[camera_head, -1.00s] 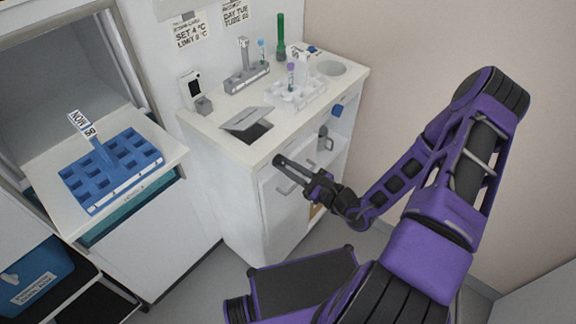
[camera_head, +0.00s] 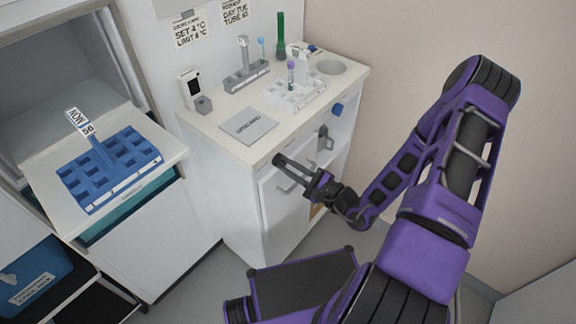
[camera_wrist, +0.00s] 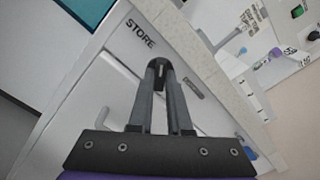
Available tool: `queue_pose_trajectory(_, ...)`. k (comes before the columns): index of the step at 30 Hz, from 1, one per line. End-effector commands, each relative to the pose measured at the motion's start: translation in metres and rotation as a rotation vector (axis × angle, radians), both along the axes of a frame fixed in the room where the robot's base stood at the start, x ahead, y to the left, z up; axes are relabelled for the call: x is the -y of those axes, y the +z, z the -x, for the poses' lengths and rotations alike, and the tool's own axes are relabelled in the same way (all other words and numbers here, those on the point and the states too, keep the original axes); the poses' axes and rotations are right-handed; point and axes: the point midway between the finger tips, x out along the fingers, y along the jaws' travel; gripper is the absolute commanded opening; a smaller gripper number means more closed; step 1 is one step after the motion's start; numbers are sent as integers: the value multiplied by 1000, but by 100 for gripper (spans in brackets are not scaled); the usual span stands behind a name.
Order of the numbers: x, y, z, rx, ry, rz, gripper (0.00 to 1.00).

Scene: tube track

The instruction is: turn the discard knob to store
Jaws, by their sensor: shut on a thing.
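The discard knob (camera_wrist: 158,66) is a small dark knob on the white cabinet front, mostly covered by my fingertips. In the wrist view, my gripper (camera_wrist: 160,75) is shut on it. The word STORE (camera_wrist: 138,34) is printed just up and left of the knob. A second mark (camera_wrist: 193,88) lies to its right, too slanted to read. A grey hatch lid (camera_head: 249,126) lies flat in the counter above.
The white counter (camera_head: 215,122) holds a white tube rack (camera_head: 294,93), a grey rack (camera_head: 246,76) and a green tube (camera_head: 281,35). A blue rack (camera_head: 85,190) stands on the left shelf.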

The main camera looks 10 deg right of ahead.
Motion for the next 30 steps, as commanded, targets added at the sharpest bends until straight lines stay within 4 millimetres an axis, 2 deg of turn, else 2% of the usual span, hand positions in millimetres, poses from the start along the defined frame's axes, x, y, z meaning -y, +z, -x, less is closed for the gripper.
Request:
queue_pose_trajectory(6,1,0,0,1,-1,2,0)
queue_pose_trajectory(7,1,0,0,1,-1,2,18)
queue_pose_trajectory(12,0,0,0,0,-1,1,46)
queue_pose_trajectory(23,3,0,4,-1,-1,0,46)
queue_pose_trajectory(26,10,-1,13,-2,-2,1,46)
queue_pose_trajectory(30,29,-1,37,-2,-5,1,46)
